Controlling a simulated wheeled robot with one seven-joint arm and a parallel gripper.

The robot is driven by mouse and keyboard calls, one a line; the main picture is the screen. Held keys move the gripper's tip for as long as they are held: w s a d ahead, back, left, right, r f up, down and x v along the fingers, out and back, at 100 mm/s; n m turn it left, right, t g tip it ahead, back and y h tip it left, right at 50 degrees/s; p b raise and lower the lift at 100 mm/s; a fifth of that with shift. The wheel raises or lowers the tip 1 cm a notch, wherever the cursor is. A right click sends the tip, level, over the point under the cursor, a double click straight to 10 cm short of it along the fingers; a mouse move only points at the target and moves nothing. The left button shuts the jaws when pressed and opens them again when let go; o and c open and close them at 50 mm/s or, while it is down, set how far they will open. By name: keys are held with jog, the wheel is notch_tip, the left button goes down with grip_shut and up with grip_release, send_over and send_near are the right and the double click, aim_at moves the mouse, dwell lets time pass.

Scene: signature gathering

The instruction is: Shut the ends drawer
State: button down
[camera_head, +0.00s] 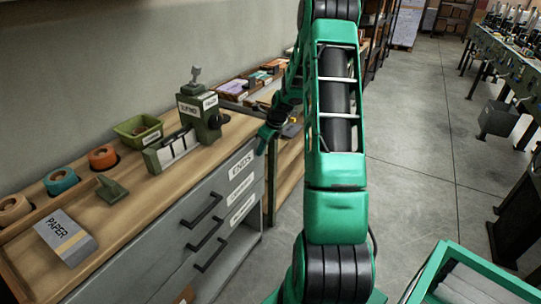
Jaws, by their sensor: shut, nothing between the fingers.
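The ends drawer (221,184) is the top grey drawer front in the workbench on the left, with a white label reading ENDS and a dark bar handle (203,211). Its front looks about in line with the fronts below it; I cannot tell whether a small gap is left. My green gripper (262,147) is shut and empty. It points down by the bench's far right corner, close to the ENDS label in the picture. I cannot tell whether it touches the drawer.
Two more labelled drawers (206,234) sit below. On the bench stand a green stapling device (200,118), an olive bin (138,129), tape rolls (61,180) and a paper box (66,238). The concrete floor (425,130) beyond is clear.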

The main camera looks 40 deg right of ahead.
jog(key=shift+w+a+r, duration=0.1)
jog(key=shift+w+a, duration=0.15)
jog(key=shift+w, duration=0.35)
jog(key=shift+w+a+r, duration=0.1)
jog(key=shift+w+a, duration=0.1)
jog(key=shift+w, duration=0.5)
jog(key=shift+s+d+f, duration=0.1)
jog(key=shift+s+d, duration=0.05)
jog(key=shift+s, duration=0.3)
jog(key=s+d+r, duration=0.2)
jog(key=s+r, duration=0.5)
jog(key=r, duration=0.2)
jog(key=shift+s+d, duration=0.25)
jog(key=shift+s, duration=0.1)
